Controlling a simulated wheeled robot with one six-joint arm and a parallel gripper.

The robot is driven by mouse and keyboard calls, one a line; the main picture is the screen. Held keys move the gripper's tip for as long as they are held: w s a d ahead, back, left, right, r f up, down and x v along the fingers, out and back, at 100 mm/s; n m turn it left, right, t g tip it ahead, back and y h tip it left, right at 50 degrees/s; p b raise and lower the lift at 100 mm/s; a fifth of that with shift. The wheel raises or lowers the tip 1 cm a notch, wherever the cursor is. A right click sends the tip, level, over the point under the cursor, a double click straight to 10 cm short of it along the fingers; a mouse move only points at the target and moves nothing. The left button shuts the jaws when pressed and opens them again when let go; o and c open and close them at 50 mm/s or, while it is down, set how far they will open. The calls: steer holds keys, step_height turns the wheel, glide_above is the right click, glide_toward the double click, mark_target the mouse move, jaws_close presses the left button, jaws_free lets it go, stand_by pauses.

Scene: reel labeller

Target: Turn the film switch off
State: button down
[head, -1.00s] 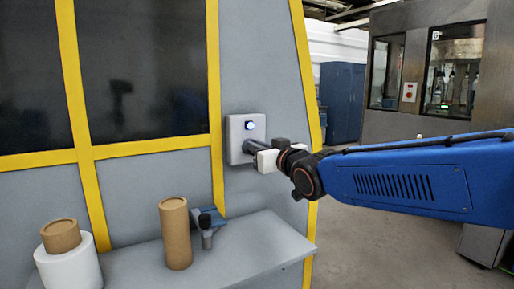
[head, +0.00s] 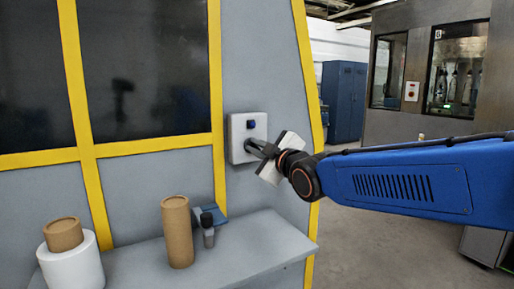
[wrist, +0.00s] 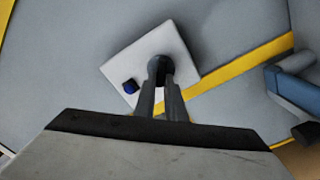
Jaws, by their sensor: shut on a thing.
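The film switch is on a pale square box (head: 236,151) on the grey machine wall. A blue button or lamp (head: 250,124) sits in its upper part and is dark; it also shows in the wrist view (wrist: 130,86). Below it is a dark round knob (wrist: 158,68), partly hidden by the fingers. My gripper (head: 257,147) reaches the box from the right. In the wrist view its fingers (wrist: 165,85) are closed together on the knob, and the box looks tilted relative to the gripper.
Yellow frame bars (head: 218,100) edge the dark windows.

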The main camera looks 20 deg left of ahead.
steer(key=shift+s+a+f+n, duration=0.1)
steer(key=shift+f+n, duration=0.1)
steer(key=shift+n, duration=1.7)
steer(key=shift+f+n, duration=0.15)
steer(key=shift+n, duration=2.05)
steer(key=c, duration=1.8)
jaws_free()
steer(key=v, duration=1.7)
steer(key=shift+s, duration=0.25)
steer(key=shift+f, duration=0.1)
